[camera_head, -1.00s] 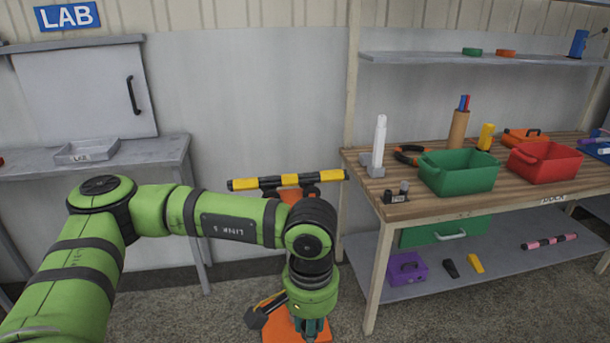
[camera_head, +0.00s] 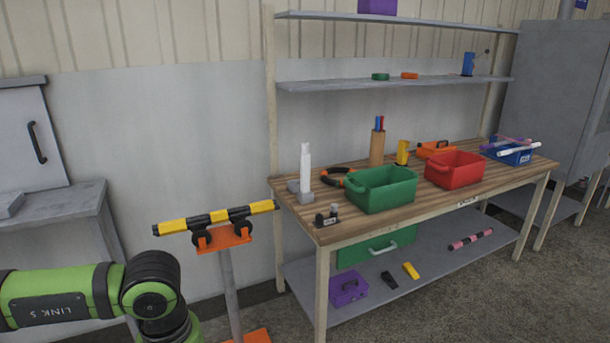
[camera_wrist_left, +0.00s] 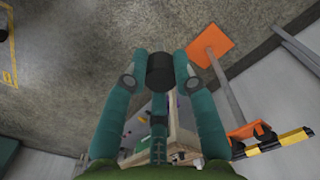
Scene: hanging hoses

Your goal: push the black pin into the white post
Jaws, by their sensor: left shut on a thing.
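The white post (camera_head: 305,169) stands upright on a grey base (camera_head: 300,192) at the left end of the wooden workbench (camera_head: 270,178). In the left wrist view my left gripper (camera_wrist_left: 160,58) is shut on a black cylinder, the black pin (camera_wrist_left: 160,76), held between the two fingertips. In the head view only my left arm shows, at the lower left; its gripper is below the picture edge. The gripper is away from the post, to the left of the bench. My right gripper is in neither view.
An orange stand (camera_head: 223,240) with a yellow and black bar is left of the bench. A small black block (camera_head: 327,217) is at the bench's near left corner. A green bin (camera_head: 382,190) and a red bin (camera_head: 454,170) stand right of the post. Shelves overhang the bench.

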